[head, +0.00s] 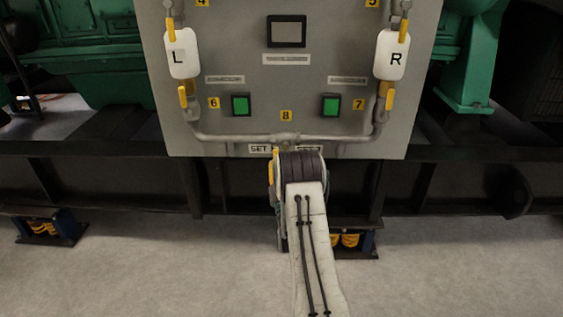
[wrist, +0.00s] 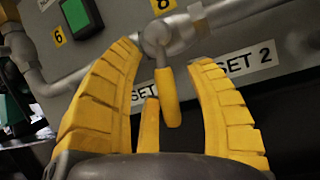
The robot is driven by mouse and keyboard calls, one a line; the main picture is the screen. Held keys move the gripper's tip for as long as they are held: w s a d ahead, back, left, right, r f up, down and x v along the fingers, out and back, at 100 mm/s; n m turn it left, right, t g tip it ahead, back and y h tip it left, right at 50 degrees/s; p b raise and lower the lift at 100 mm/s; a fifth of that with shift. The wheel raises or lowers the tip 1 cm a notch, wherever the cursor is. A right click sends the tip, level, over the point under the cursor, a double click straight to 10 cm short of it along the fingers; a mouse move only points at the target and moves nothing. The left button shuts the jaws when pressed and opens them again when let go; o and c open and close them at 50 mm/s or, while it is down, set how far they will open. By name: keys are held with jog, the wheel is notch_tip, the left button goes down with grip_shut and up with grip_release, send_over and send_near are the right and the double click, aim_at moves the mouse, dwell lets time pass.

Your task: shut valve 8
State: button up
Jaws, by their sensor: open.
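Valve 8 (wrist: 155,38) sits on the pipe just under the yellow 8 label (wrist: 163,5) in the wrist view. Its yellow handle (wrist: 170,97) hangs down, across the line of the pipe. My gripper (wrist: 165,58) is open, with one yellow finger on each side of the handle and visible gaps on both sides. A further short yellow piece (wrist: 149,125) stands just left of the handle's lower end; I cannot tell what it belongs to. In the head view my gripper (head: 273,165) is at the panel's lower edge, hiding the handle; the 8 label (head: 285,115) shows above.
The grey panel (head: 250,60) carries L (head: 181,54) and R (head: 391,55) bowls, yellow-handled valves and green buttons at 6 (head: 240,105) and 7 (head: 330,105). The SET 2 plate (wrist: 238,66) lies behind my right finger. A dark rail (head: 110,180) runs below; the floor in front is clear.

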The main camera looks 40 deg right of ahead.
jog(key=shift+r, duration=4.8)
jog(key=shift+c, duration=0.4)
